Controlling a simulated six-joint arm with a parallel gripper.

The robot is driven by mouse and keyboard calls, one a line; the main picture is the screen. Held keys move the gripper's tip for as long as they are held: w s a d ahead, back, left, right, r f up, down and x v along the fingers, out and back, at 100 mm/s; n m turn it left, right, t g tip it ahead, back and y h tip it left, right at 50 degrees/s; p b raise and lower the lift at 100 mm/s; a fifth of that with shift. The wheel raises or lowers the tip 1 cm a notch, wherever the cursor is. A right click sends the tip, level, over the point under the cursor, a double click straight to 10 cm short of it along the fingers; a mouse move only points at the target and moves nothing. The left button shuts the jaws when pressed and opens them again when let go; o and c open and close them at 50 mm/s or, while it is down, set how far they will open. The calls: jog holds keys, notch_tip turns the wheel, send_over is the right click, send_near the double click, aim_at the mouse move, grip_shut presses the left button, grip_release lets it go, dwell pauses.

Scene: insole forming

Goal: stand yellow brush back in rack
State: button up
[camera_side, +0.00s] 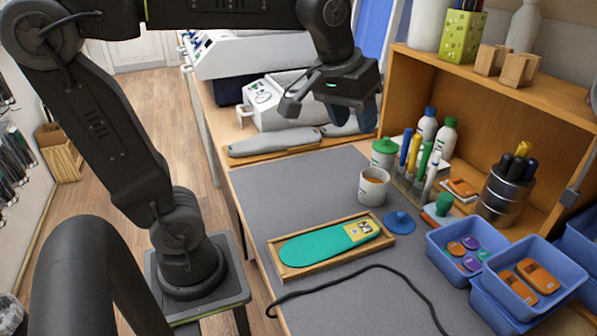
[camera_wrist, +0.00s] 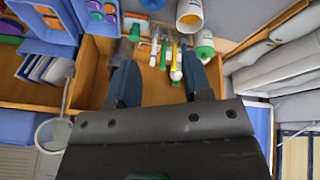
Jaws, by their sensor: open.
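The rack (camera_side: 405,186) is a small clear holder on the mat in front of the wooden shelf. Several slim brushes stand in it, blue, yellow, green and white. The yellow brush (camera_side: 414,151) looks upright among them; in the wrist view a yellow handle (camera_wrist: 174,52) shows beside a green one. My gripper (camera_side: 325,108) is open and empty, high above the back of the table, up and to the left of the rack. In the wrist view its two blue fingers (camera_wrist: 158,75) are wide apart, with the brushes beyond them. The brushes' lower ends are partly hidden.
A white cup (camera_side: 373,187) and a green-lidded jar (camera_side: 384,152) stand left of the rack. A dark brush pot (camera_side: 505,190) and blue bins (camera_side: 470,225) are to its right. A teal insole (camera_side: 325,243) lies in a wooden tray. A black cable crosses the front mat.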

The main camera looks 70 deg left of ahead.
jog(key=s+d+f+m+t, duration=0.1)
jog(key=s+f+m, duration=0.3)
jog(key=s+f, duration=0.3)
jog(key=shift+s+d+f+m, duration=0.3)
jog(key=shift+s+m, duration=0.1)
jog(key=shift+s, duration=1.25)
